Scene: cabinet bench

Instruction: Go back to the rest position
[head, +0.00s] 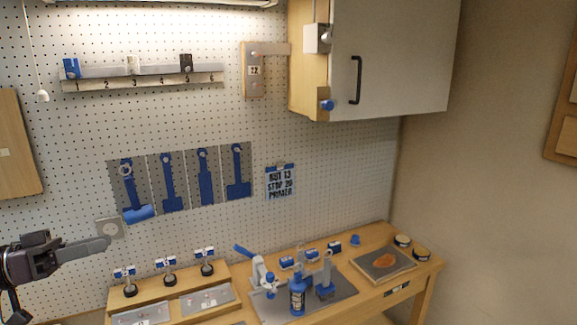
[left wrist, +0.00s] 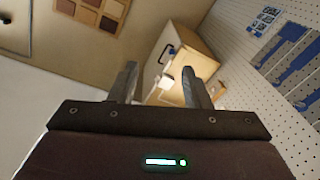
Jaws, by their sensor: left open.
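My left gripper (head: 100,245) comes in from the left edge in the head view, in front of the pegboard and above the bench's left end. In the left wrist view its two fingers (left wrist: 160,84) stand apart with nothing between them, so it is open and empty. Behind the fingers, the wall cabinet (left wrist: 190,68) shows at a tilt. My right gripper is in neither view.
The white-doored cabinet (head: 390,60) hangs at upper right. Blue tools (head: 205,177) hang on the pegboard (head: 230,120).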

